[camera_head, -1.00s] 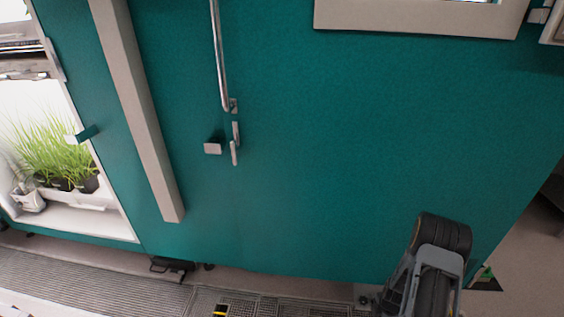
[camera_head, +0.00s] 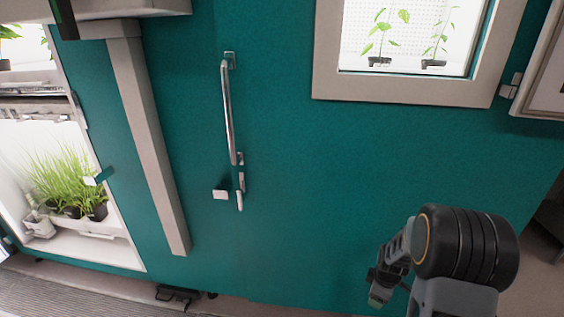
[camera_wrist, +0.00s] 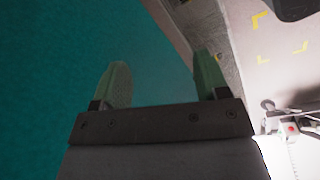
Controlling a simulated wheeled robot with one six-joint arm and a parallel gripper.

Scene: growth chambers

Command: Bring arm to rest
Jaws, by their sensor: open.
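My gripper (camera_wrist: 162,80) shows in the wrist view with its two pale green fingers spread apart and nothing between them. A teal surface lies beyond it on the left, and a grey floor beyond it on the right. In the head view my arm is folded at the lower right, in front of the teal chamber door (camera_head: 300,200). My gripper (camera_head: 376,300) is small there and hangs near the lower edge of the picture, partly hidden by my arm.
The door has a long metal handle (camera_head: 227,110) with a latch (camera_head: 240,190) below it. A window (camera_head: 405,85) with seedlings is above right. An open lit chamber (camera_head: 100,258) with grass pots stands at left. A pedal-like black part (camera_head: 177,296) sits at the door's foot.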

